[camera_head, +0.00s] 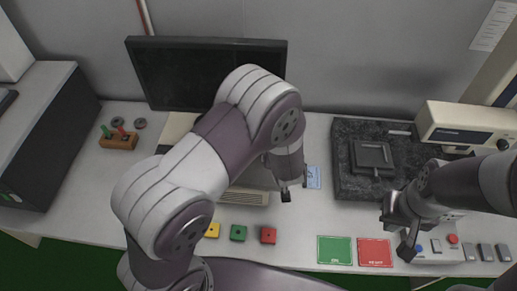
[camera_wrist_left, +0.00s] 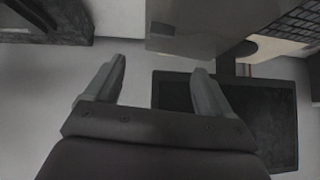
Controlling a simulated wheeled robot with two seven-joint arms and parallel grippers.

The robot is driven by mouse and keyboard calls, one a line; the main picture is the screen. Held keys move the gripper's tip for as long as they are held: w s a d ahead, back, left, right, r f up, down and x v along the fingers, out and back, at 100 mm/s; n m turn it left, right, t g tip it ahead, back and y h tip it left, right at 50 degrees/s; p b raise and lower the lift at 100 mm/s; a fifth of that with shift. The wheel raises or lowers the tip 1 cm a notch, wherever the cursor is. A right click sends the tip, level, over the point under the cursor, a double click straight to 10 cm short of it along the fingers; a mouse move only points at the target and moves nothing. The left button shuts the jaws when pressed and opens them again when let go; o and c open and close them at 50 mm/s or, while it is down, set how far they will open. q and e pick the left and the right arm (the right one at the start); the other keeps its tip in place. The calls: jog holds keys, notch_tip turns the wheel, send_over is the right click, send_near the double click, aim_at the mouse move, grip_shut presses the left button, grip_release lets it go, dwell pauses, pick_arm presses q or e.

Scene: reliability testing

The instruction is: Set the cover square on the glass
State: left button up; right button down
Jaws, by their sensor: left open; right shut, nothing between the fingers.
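A dark square piece (camera_head: 371,157) with a short tab at its front lies on the speckled black slab (camera_head: 350,192). I cannot tell whether it is the cover, and no glass can be made out. My left gripper (camera_head: 295,188) is open and empty above the table, left of the slab; my left arm hides part of it in the head view. Its spread fingers show in the left wrist view (camera_wrist_left: 161,90), with nothing between them. My right gripper (camera_head: 404,232) is shut and empty, at the slab's front right corner.
A black monitor (camera_head: 170,75) stands at the back, partly behind my left arm. A cream instrument (camera_head: 462,122) stands at the back right. Yellow, green and red blocks (camera_head: 268,235), a green mat (camera_head: 334,250) and a red mat (camera_head: 374,252) lie along the front. A blue card (camera_head: 313,177) lies left of the slab.

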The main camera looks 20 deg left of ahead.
pick_arm(q)
jog(key=p+x, duration=0.2)
jog(key=x, duration=1)
jog(key=shift+a+f+p, duration=0.1)
jog(key=shift+f+p, duration=0.15)
jog(key=shift+p, duration=0.05)
jog(key=shift+w+f, duration=0.1)
jog(key=c, duration=1.2)
jog(key=shift+c, duration=0.9)
